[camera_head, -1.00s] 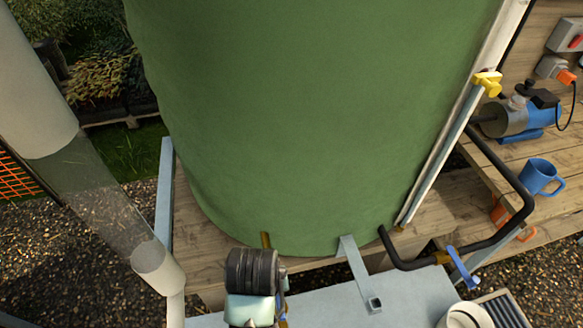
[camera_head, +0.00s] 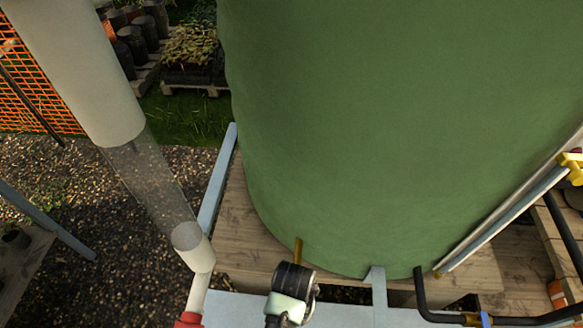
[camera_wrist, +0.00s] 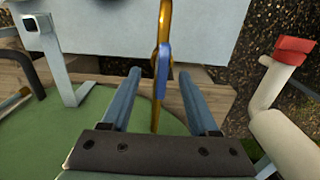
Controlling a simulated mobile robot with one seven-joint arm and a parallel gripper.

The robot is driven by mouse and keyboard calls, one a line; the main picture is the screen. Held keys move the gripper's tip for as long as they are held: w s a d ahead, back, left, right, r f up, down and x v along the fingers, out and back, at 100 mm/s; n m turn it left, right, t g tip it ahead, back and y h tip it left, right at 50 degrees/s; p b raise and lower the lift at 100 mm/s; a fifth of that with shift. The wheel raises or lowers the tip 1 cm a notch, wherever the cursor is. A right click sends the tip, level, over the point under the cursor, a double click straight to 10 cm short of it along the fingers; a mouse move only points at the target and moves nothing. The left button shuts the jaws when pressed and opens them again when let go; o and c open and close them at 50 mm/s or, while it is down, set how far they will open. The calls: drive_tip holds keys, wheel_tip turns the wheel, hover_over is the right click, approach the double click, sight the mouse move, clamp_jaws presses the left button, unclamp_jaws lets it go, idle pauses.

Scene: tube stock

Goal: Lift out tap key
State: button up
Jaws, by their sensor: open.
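My gripper (camera_wrist: 160,74) is open in the wrist view, with two blue-grey fingers apart. A thin brass-coloured rod with a blue part (camera_wrist: 162,72) shows between the fingers; I cannot tell whether it is the tap key or a tap. No contact with the fingers is visible. In the head view a short brass-coloured piece (camera_head: 298,251) stands at the foot of the green tank (camera_head: 400,130), just behind my wrist. My fingers are not clearly seen there. I cannot surely identify the tap key in either view.
A pale downpipe (camera_head: 75,70) with a clear section (camera_head: 150,180) stands left of the tank. A grey post (camera_head: 217,180) and another post (camera_head: 379,290) rise by the wooden deck (camera_head: 237,220). A black pipe (camera_head: 420,290) runs at right. The red pipe fitting (camera_wrist: 296,48) is close on the right.

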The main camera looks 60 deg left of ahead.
drive_tip(key=shift+a+f, duration=0.2)
drive_tip(key=shift+f, duration=2.05)
drive_tip(key=shift+c, duration=0.3)
clamp_jaws()
